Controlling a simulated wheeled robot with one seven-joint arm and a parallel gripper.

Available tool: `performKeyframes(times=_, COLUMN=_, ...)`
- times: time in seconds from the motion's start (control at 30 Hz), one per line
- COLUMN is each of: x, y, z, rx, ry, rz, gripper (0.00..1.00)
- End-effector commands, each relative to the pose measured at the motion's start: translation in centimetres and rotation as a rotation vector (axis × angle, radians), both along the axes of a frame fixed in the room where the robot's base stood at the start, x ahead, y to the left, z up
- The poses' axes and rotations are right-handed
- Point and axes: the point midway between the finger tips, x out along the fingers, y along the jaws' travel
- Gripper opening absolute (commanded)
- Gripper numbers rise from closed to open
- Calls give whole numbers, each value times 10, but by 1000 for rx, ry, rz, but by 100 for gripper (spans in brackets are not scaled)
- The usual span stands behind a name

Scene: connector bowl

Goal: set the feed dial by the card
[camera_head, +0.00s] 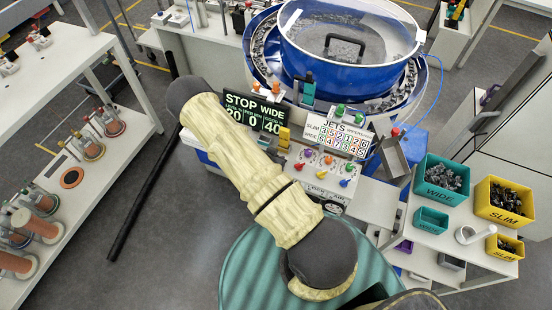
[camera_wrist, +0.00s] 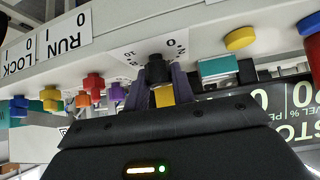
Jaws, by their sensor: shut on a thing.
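In the wrist view a black dial knob (camera_wrist: 156,68) sits on a white plate with a printed number scale, seen at a slant. My gripper (camera_wrist: 160,92) is shut on this knob, with a purple-grey finger on either side. A yellow piece (camera_wrist: 163,96) shows between the fingers. I cannot read the dial's setting. In the head view the white JETS card (camera_head: 336,137) has SLIM and WIDE rows of coloured numbers. The dark display (camera_head: 254,113) beside it reads STOP WIDE, with 20, 0 and 40 below. My gripper is hidden behind my arm there.
Several coloured knobs, including a red one (camera_wrist: 93,82) and a purple one (camera_wrist: 116,91), stand left of the dial. A teal block (camera_wrist: 217,66) and a yellow button (camera_wrist: 239,38) are right of it. The blue bowl feeder (camera_head: 345,60) stands behind the panel; part bins (camera_head: 440,195) stand right.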

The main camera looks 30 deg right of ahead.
Motion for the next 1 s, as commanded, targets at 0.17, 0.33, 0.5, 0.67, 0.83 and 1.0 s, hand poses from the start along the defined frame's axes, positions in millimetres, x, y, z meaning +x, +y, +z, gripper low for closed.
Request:
performKeyframes(times=0.17, x=0, y=-1, z=-2, rx=-1, ry=-4, rz=147, gripper=2)
performKeyframes(times=0.33, x=0, y=-1, z=-2, rx=0, ry=-5, rz=309, gripper=2)
performKeyframes(times=0.5, x=1, y=-2, z=-1, rx=-2, ry=-7, rz=469, gripper=2)
performKeyframes(times=0.67, x=1, y=-2, z=-1, rx=-3, ry=-8, rz=610, gripper=2)
performKeyframes(times=0.83, x=2, y=-1, z=0, rx=-3, ry=-8, rz=732, gripper=2)
performKeyframes(times=1.0, x=2, y=-1, z=1, rx=-5, ry=-9, rz=812, gripper=2)
